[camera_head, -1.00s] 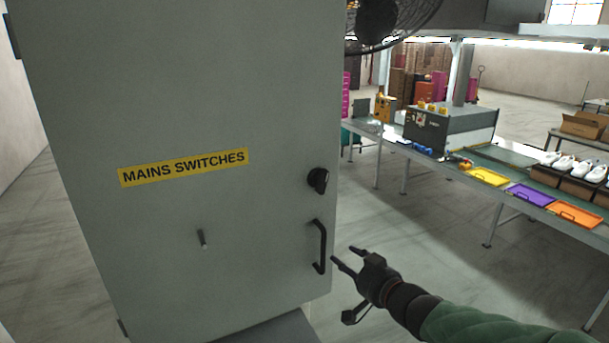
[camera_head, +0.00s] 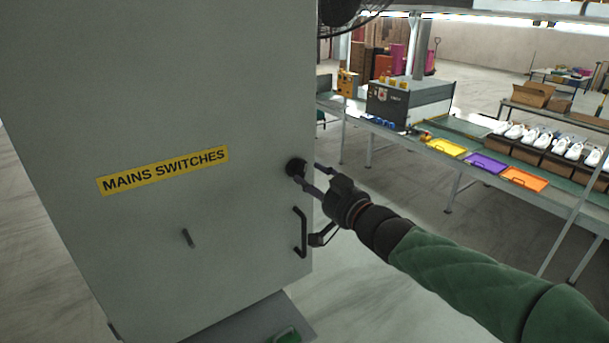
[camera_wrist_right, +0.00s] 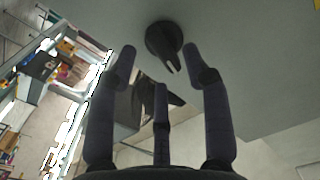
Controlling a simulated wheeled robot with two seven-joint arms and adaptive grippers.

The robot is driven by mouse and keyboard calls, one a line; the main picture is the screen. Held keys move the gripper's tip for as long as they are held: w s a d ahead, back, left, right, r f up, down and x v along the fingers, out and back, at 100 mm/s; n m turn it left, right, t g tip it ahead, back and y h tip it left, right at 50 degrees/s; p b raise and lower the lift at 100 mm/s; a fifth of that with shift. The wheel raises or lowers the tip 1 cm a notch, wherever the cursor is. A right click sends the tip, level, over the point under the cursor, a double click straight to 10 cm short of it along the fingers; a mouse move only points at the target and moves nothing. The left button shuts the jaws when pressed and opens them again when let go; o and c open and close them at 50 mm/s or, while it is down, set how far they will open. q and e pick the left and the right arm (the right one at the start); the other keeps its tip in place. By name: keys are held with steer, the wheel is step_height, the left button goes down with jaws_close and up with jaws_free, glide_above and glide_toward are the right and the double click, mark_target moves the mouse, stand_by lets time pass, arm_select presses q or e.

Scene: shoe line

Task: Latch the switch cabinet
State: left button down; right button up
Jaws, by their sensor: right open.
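The switch cabinet (camera_head: 150,90) is a tall grey box with a yellow "MAINS SWITCHES" label (camera_head: 163,170); its door looks closed. A round black latch knob (camera_head: 295,167) sits near the door's right edge, above a black bar handle (camera_head: 301,232). My right gripper (camera_head: 311,176) is open, with its fingertips at the knob. In the right wrist view the knob (camera_wrist_right: 164,40) lies just beyond and between the spread fingers; whether they touch it I cannot tell. My left gripper is not in view.
A fan (camera_head: 345,12) stands behind the cabinet. Open floor lies between.

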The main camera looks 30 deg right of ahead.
mark_target(305, 173)
steer(key=shift+w+a, duration=0.2)
steer(key=shift+w, duration=1.65)
steer(key=c, duration=0.9)
steer(key=shift+n+b, duration=0.65)
steer(key=shift+n, duration=0.25)
steer(key=shift+c, duration=0.2)
steer(key=shift+r+n, duration=0.1)
steer(key=shift+n, duration=0.6)
steer(key=o, duration=0.9)
steer(key=shift+o, duration=0.2)
steer(key=shift+d, duration=0.15)
